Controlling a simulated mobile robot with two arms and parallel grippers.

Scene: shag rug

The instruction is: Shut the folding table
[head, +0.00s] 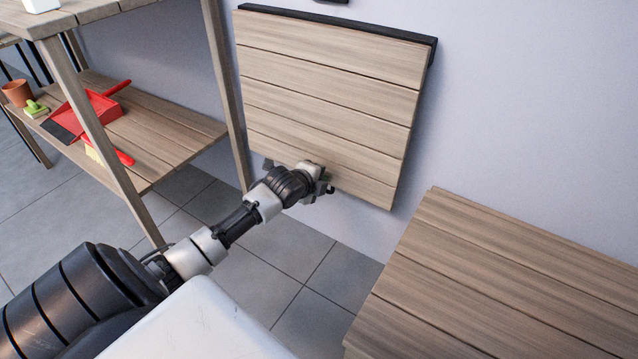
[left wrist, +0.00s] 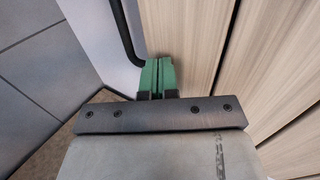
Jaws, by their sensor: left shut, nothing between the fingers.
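The folding table (head: 330,90) is a wall-mounted top of light wooden planks. It hangs down steeply along the wall from a dark rail (head: 340,22) at its upper edge. My left gripper (head: 322,183) is at the lower part of the top, near its bottom edge. In the left wrist view its green fingertips (left wrist: 158,76) are together with nothing between them, close beside the planks (left wrist: 200,35). Whether they touch the wood I cannot tell. A black bent bar (left wrist: 124,32) runs just left of the fingertips there. My right gripper is not in view.
Another planked wooden surface (head: 500,285) is at the lower right. Grey tiled floor (head: 270,270) lies between.

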